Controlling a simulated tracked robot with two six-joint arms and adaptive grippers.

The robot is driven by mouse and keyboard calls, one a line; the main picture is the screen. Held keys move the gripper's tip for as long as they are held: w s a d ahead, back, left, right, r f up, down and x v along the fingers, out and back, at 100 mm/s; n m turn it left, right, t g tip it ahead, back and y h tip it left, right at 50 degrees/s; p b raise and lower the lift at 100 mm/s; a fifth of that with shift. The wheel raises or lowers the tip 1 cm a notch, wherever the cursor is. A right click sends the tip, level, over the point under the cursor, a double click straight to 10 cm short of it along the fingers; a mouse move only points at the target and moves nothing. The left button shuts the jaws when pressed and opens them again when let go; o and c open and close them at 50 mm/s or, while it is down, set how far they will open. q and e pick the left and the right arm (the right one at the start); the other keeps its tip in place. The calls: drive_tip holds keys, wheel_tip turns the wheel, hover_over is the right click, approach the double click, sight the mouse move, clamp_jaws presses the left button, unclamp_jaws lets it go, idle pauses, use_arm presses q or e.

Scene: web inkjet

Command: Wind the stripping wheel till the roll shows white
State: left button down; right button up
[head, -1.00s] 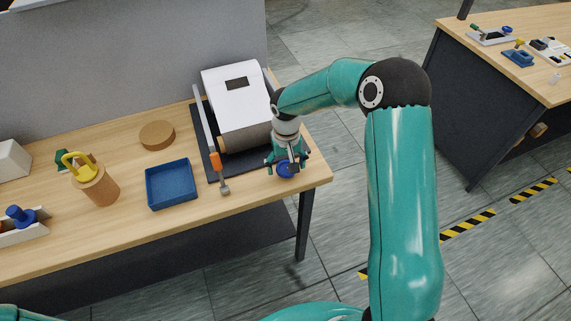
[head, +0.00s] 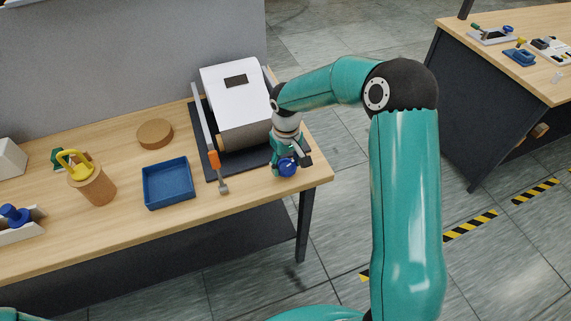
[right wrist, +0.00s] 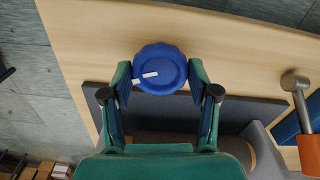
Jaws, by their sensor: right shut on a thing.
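The stripping wheel is a blue round knob (head: 288,167) at the front right of the white machine (head: 234,96). It also shows in the right wrist view (right wrist: 160,70) with short white marks on its face. My right gripper (head: 287,163) is shut on its rim, one finger on each side; it also shows in the right wrist view (right wrist: 160,78). The roll (head: 224,141) under the machine's white cover shows brown along its front; in the right wrist view it is partly hidden behind my gripper. My left gripper is out of view.
A lever with an orange grip (head: 213,160) stands left of the machine. A blue tray (head: 168,184), a cork disc (head: 155,134) and a brown cup with a yellow-handled tool (head: 92,184) stand further left. The table's right edge is close to the wheel.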

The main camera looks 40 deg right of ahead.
sight(286, 166)
drive_tip(key=o, duration=1.2)
drive_tip(key=shift+c, duration=0.2)
wheel_tip(286, 166, up, 12)
drive_tip(key=shift+f, duration=0.1)
